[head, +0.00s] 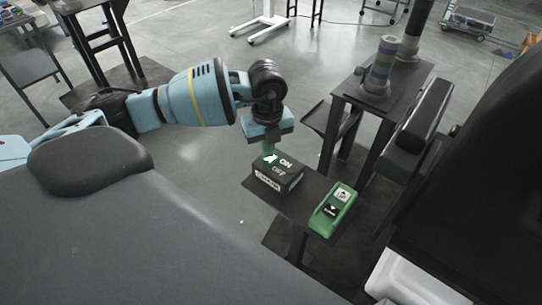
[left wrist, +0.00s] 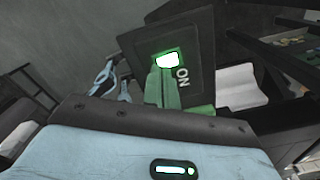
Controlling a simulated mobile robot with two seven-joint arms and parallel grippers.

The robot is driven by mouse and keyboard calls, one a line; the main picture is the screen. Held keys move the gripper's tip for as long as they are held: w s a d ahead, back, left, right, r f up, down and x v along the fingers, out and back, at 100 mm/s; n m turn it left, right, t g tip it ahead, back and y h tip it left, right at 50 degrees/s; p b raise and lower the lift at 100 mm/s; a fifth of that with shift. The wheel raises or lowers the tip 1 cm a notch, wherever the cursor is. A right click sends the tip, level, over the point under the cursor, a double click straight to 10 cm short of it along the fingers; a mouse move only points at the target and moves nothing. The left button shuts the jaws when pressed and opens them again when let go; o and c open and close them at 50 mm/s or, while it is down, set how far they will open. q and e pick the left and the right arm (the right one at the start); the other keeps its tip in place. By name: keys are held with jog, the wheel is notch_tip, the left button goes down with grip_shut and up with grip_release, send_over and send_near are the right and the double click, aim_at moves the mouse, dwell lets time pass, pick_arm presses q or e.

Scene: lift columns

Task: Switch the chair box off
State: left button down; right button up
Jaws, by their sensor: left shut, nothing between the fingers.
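The chair box is a black box with ON and OFF lettering (head: 277,180) on a small dark shelf (head: 296,206) in the head view. Its dark top face (left wrist: 205,55) fills the upper middle of the left wrist view, with the ON label and a switch (left wrist: 167,60) glowing white-green. My left gripper (head: 268,153) is shut and empty, pointing down over the box's far left part. Its green fingertips (left wrist: 164,72) are right at the lit switch's near edge. I cannot tell whether they touch it. My right gripper is not in view.
A green device (head: 333,208) with two labels lies on the same shelf, right of the box. A dark armrest (head: 418,115) and a stand with a ringed cylinder (head: 381,66) are farther right. A grey padded surface (head: 150,240) fills the lower left.

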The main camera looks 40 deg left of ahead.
aim_at(268, 160)
pick_arm(q)
jog(key=shift+f+b, duration=0.3)
jog(key=shift+f, duration=0.75)
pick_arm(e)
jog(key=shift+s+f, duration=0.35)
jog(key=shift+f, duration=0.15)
pick_arm(q)
jog(key=shift+s, duration=0.1)
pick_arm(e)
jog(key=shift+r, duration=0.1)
pick_arm(q)
jog(key=shift+r+p, duration=0.5)
jog(key=shift+r, duration=0.3)
jog(key=shift+r+p, duration=1.45)
jog(key=shift+r, duration=1.35)
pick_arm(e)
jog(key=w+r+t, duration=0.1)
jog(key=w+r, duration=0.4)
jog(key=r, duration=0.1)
pick_arm(q)
jog(key=shift+f, duration=0.1)
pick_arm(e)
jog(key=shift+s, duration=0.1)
